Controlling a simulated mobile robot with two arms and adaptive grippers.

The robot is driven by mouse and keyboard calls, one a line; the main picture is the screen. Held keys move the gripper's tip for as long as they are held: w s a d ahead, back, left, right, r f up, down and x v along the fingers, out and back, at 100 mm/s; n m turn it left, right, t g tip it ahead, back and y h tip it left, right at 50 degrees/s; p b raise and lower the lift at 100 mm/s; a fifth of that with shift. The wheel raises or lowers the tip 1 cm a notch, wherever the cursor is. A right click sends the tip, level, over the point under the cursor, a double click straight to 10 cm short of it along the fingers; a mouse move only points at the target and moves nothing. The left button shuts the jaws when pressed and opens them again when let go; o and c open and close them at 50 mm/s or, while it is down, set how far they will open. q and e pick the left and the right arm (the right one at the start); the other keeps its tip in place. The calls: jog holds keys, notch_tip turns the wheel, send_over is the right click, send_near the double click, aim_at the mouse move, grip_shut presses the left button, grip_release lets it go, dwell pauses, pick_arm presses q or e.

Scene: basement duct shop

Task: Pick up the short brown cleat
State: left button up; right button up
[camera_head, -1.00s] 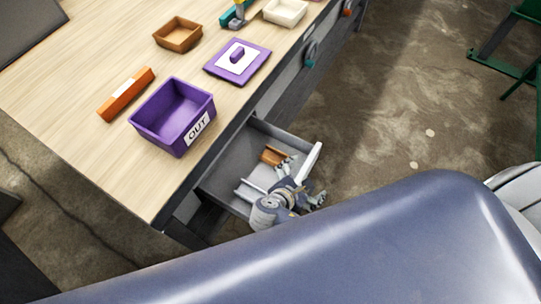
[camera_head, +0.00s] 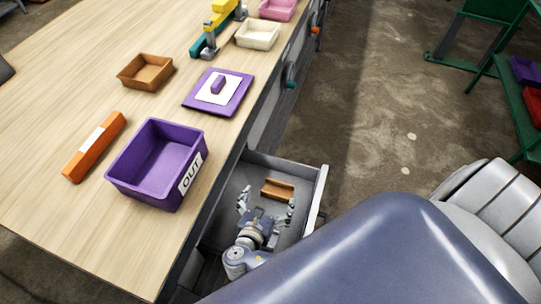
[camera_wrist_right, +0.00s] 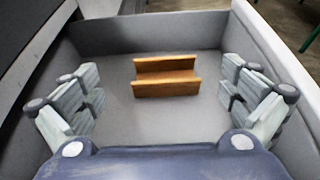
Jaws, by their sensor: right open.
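The short brown cleat (camera_head: 277,189) is a small channel-shaped piece lying on the floor of the open grey drawer (camera_head: 300,167). In the right wrist view the cleat (camera_wrist_right: 166,76) lies ahead, roughly centred between my fingers and apart from them. My right gripper (camera_head: 266,203) is in the drawer, open and empty, with its fingers spread on the near side of the cleat. The right gripper (camera_wrist_right: 166,98) also shows its two fingers wide apart in the wrist view. My left gripper is not in view.
The drawer walls stand close around my right gripper. On the wooden table are a purple OUT box (camera_head: 158,163), an orange bar (camera_head: 94,147), a brown tray (camera_head: 146,72), a purple lid-like plate (camera_head: 219,91) and a cream tray (camera_head: 257,34). A green rack (camera_head: 480,60) stands at the right.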

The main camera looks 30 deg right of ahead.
aim_at(280, 183)
jog(key=shift+w+d+f, duration=0.25)
jog(key=shift+w+f, duration=0.1)
jog(key=x, duration=0.4)
jog(key=shift+d+f, duration=0.1)
jog(key=shift+d, duration=0.2)
jog(key=shift+s+f+x, duration=0.1)
jog(key=shift+f+x, duration=0.05)
jog(key=shift+x, duration=0.75)
jog(key=shift+s+f+x, duration=0.1)
jog(key=shift+f+x, duration=0.1)
jog(key=shift+x, duration=0.7)
jog(key=shift+s+f+x, duration=0.1)
jog(key=shift+f+x, duration=0.05)
jog(key=shift+x, duration=0.75)
jog(key=shift+c, duration=0.2)
jog(key=c, duration=0.9)
